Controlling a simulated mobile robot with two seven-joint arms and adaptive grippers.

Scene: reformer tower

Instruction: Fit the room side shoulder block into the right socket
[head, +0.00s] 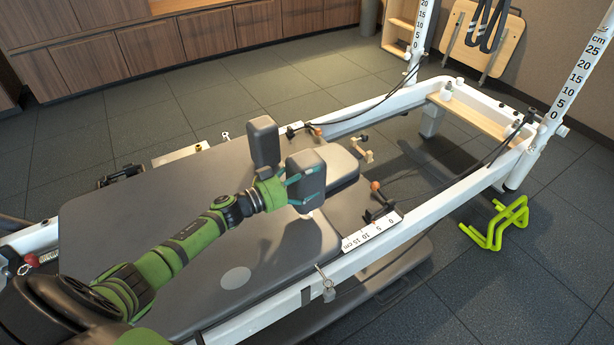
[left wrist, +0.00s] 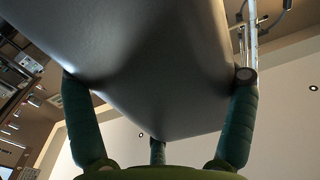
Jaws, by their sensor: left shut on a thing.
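My left gripper (head: 301,186) is shut on a grey padded shoulder block (head: 304,165) above the reformer carriage (head: 150,210). A second shoulder block (head: 263,141) stands upright on the carriage, to the left of the held one. My right gripper is not in view.
The grey headrest (head: 341,164) lies just right of the held block. White rails (head: 375,240) with scales, a rope and knobs run along the frame. Upright scaled posts (head: 575,85) stand at the far end. A lime-green stand (head: 497,224) is on the floor, right.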

